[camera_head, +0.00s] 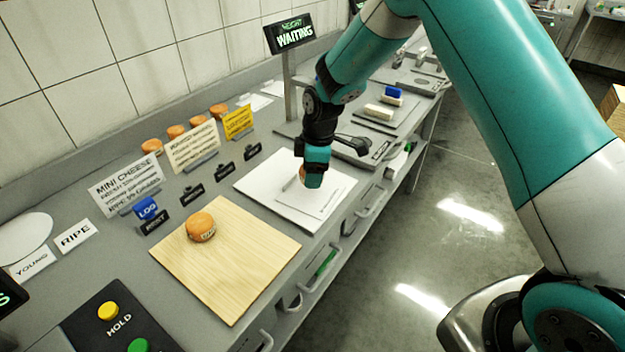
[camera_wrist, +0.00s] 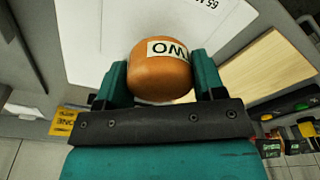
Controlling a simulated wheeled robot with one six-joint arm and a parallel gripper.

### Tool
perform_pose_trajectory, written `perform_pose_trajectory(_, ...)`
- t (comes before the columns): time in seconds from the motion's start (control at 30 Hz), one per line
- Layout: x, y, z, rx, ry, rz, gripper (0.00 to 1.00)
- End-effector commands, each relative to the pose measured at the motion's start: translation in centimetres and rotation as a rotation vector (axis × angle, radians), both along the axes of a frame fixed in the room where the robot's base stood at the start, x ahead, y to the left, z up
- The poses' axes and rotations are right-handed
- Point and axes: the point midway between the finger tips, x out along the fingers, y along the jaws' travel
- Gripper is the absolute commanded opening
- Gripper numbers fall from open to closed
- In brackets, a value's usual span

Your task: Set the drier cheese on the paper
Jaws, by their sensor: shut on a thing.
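My gripper (camera_head: 315,178) is shut on an orange cheese wheel with a white label, above the white paper (camera_head: 265,186). In the wrist view the held cheese (camera_wrist: 160,80) sits between the two teal fingers, and part of its label shows. I cannot tell whether this cheese touches the paper. Another orange cheese (camera_head: 201,226) with a label rests on the wooden board (camera_head: 240,270) at the left. In the head view most of the held cheese is hidden by my gripper.
Several orange cheeses (camera_head: 176,131) stand along the wall behind the sign cards (camera_head: 126,185). A button panel (camera_head: 120,320) is at the front left. The board's right part is clear.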

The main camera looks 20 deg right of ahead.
Motion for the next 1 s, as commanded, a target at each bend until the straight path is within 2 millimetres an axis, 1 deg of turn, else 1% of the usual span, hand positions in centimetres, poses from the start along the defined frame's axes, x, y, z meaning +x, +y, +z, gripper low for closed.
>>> perform_pose_trajectory(0.07, 0.0, 0.0, -0.5, -0.001, 0.001, 0.000, 0.38)
perform_pose_trajectory(0.23, -0.1, 0.0, -2.9, -0.001, 0.002, 0.000, 0.38)
perform_pose_trajectory(0.33, 0.0, 0.0, -3.9, -0.001, 0.001, 0.000, 0.38)
perform_pose_trajectory(0.7, 0.0, 0.0, -4.6, 0.000, -0.001, 0.000, 0.38)
perform_pose_trajectory(0.73, 0.0, 0.0, -4.6, 0.000, -0.001, 0.000, 0.65)
perform_pose_trajectory(0.83, 0.0, 0.0, -4.5, 0.000, -0.001, 0.000, 0.88)
perform_pose_trajectory(1.0, 0.0, 0.0, -4.5, 0.000, -0.001, 0.000, 0.88)
